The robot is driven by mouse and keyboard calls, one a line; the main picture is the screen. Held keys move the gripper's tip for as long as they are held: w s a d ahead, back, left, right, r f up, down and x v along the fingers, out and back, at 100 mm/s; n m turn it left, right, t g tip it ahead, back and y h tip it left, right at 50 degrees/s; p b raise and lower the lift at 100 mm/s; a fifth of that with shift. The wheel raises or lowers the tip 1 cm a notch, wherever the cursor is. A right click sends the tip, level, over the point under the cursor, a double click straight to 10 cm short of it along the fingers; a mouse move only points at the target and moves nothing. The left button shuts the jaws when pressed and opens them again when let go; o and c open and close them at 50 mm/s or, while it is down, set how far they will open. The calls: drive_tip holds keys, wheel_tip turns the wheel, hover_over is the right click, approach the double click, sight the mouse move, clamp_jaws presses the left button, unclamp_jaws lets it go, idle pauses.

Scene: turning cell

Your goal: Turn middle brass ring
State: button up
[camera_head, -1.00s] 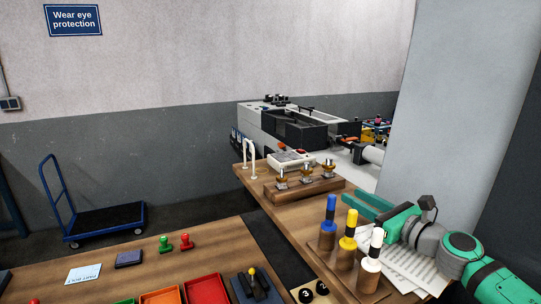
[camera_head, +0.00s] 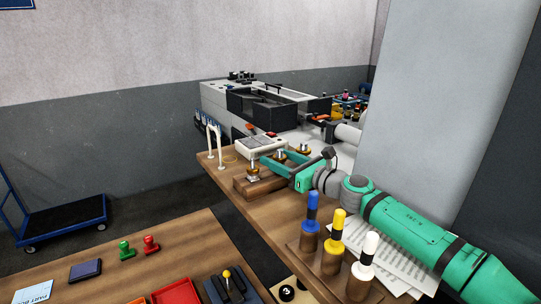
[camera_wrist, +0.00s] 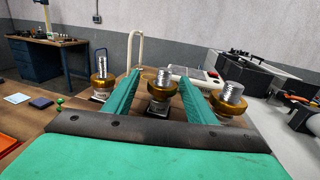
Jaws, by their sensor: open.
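Three brass rings on threaded silver posts stand in a row on a wooden block (camera_head: 252,189). In the wrist view the middle brass ring (camera_wrist: 158,82) lies between the two green fingers of my gripper (camera_wrist: 160,88), which is open. One finger is at its left and one at its right; I cannot tell whether either touches it. The left brass ring (camera_wrist: 102,85) is outside the left finger. The right brass ring (camera_wrist: 229,107) is just outside the right finger. In the head view my gripper (camera_head: 279,164) is over the block and partly hides it.
White curved hooks (camera_head: 217,146) and a pale control box (camera_head: 261,145) stand beyond the block. Blue, yellow (camera_head: 333,240) and white handled tools stand in front near my arm, by printed sheets (camera_head: 395,255). A grey machine (camera_head: 265,104) is behind.

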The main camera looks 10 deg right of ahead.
drive_tip(key=shift+x, duration=1.75)
drive_tip(key=shift+w+d, duration=0.1)
drive_tip(key=shift+c, duration=0.6)
drive_tip(key=c, duration=0.9)
drive_tip(key=shift+c, duration=0.2)
drive_tip(key=shift+w+d+m+t+h, duration=0.15)
drive_tip(key=shift+m+t+h, duration=0.3)
drive_tip(key=shift+m+h, duration=0.35)
drive_tip(key=shift+w+d+m+t+h, duration=0.1)
drive_tip(key=shift+m+t+h, duration=0.4)
drive_tip(key=shift+h, duration=0.5)
drive_tip(key=shift+d+m+t+h, duration=0.25)
drive_tip(key=shift+m+h, duration=0.3)
drive_tip(key=shift+h, duration=0.25)
drive_tip(key=shift+d+m+t+h, duration=0.25)
drive_tip(key=shift+m+h, duration=0.3)
drive_tip(key=shift+h, duration=0.25)
